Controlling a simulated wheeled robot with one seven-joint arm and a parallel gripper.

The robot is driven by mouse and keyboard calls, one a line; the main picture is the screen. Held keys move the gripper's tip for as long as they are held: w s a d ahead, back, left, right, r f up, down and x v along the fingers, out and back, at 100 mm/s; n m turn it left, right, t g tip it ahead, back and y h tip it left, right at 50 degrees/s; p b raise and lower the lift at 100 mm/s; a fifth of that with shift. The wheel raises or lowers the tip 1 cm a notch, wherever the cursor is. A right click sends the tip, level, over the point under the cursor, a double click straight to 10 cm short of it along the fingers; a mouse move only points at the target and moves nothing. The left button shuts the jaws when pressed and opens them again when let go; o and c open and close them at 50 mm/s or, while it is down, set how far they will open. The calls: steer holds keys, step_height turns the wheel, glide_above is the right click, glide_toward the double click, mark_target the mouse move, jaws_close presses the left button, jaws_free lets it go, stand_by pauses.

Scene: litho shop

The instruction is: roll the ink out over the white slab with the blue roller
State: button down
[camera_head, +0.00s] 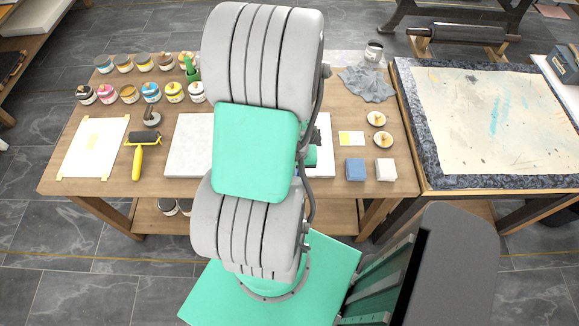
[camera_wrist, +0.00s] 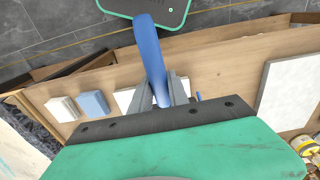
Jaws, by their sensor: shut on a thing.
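In the wrist view my gripper (camera_wrist: 163,92) is shut on the blue handle of the blue roller (camera_wrist: 149,45). The handle runs up between the fingers; the roller's drum does not show. The handle is above the wooden table. The white slab (camera_head: 188,147) lies on the table in the head view, its middle covered by my arm. It also shows at the right of the wrist view (camera_wrist: 290,95), to the right of my gripper. The visible parts of the slab look pale and bare; I see no ink there. In the head view my arm hides the gripper and roller.
A yellow-handled roller (camera_head: 137,163) and a taped sheet (camera_head: 95,148) lie left of the slab. Several ink jars (camera_head: 151,92) stand behind. A blue block (camera_head: 355,169), a white block (camera_head: 386,170) and two small dishes (camera_head: 376,118) are at right, near a grey cloth (camera_head: 368,85).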

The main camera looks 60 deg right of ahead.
step_height(320, 180, down, 4)
steer(key=b, duration=0.3)
steer(key=w+d+b, duration=0.2)
steer(key=w+d, duration=0.1)
steer(key=d, duration=0.4)
steer(key=w+d+b, duration=0.2)
steer(key=w+d, duration=0.2)
steer(key=d, duration=0.3)
steer(key=w+d+b, duration=0.2)
steer(key=w+d, duration=0.1)
steer(key=d, duration=0.4)
steer(key=shift+w+d+f, duration=0.15)
steer(key=shift+w+f, duration=0.05)
steer(key=shift+w, duration=0.2)
steer(key=shift+f+b, duration=0.5)
steer(key=shift+f, duration=0.15)
